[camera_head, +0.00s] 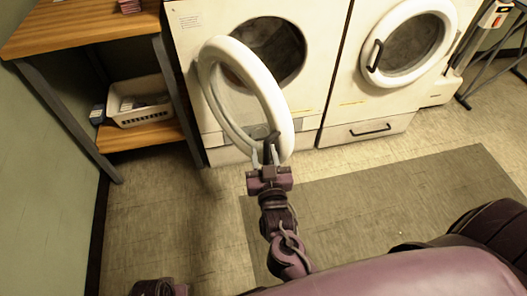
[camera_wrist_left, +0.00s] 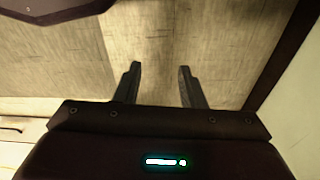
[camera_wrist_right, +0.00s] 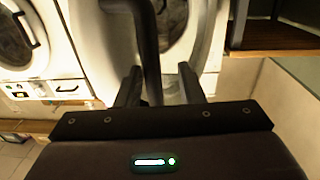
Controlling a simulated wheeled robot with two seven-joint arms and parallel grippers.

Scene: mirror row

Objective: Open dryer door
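The left white front-loading machine (camera_head: 317,75) has its round, white-rimmed door (camera_head: 281,108) swung open toward me, hinged at its left. I take this as the dryer door; no label reads clearly. My right gripper (camera_head: 267,152) is at the door's near, lower edge. In the right wrist view, the dark door handle (camera_wrist_right: 147,50) runs between the fingers of the right gripper (camera_wrist_right: 160,84), nearer the left finger. The fingers stand apart with a gap beside the handle. My left gripper (camera_wrist_left: 158,84) is open and empty above the floor.
A second white machine (camera_head: 340,105) stands right of it with its round door (camera_head: 447,42) shut. A wooden shelf unit (camera_head: 85,28) with a white basket (camera_head: 141,117) stands at the left. A grey mat (camera_head: 400,195) lies on the clear floor in front.

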